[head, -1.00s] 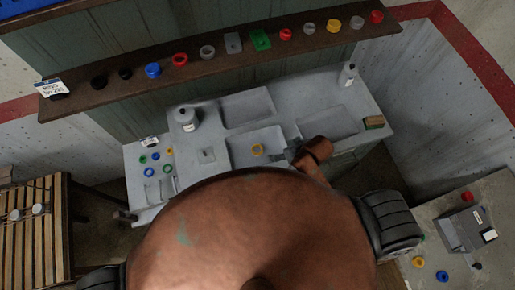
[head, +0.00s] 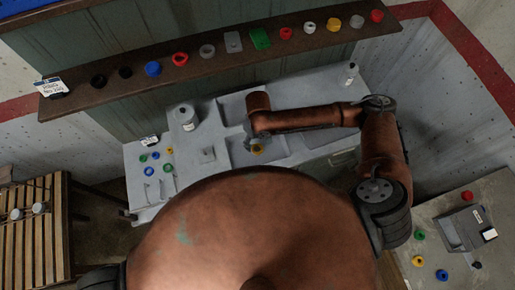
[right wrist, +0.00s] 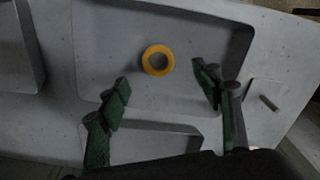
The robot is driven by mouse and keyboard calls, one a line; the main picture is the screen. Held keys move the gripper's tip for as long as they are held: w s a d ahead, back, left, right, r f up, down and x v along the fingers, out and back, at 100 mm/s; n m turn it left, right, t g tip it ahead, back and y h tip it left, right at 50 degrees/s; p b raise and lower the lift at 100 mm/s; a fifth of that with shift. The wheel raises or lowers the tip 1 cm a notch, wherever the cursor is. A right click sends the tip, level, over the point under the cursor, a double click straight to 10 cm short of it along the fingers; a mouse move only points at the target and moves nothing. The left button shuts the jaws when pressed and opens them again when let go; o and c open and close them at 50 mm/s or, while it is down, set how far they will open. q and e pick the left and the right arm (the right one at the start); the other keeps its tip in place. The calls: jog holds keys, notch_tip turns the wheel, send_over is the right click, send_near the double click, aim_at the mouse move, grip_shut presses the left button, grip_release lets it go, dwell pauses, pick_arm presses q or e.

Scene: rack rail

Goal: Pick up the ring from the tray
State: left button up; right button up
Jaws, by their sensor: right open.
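The yellow ring (head: 257,150) lies in a shallow grey tray (head: 276,148) set in the grey workbench. In the right wrist view the ring (right wrist: 158,60) lies flat on the tray floor (right wrist: 205,38), its hole showing. My right gripper (head: 251,138) is over the tray, close to the ring in the head view. In the right wrist view its green-padded fingers (right wrist: 161,78) are spread wide, with nothing between them. The ring appears just beyond the fingertips and between their lines, apart from both. The height gap is hard to tell. My left gripper is not in view.
A white bottle (head: 186,117) stands on the bench at left, and another (head: 351,74) at the far right corner. Small coloured rings (head: 149,171) lie at the bench's left end. A brown shelf (head: 205,64) with several coloured parts runs behind the bench.

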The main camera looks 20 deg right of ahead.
aim_at(257, 150)
jog(key=shift+d+f, duration=0.25)
jog(key=shift+f, duration=0.35)
jog(key=f, duration=0.6)
jog(key=shift+w+a+f+p, duration=0.2)
jog(key=shift+w+f+p, duration=0.05)
jog(key=shift+p, duration=0.1)
jog(key=shift+c, duration=0.4)
jog(key=c, duration=1.2)
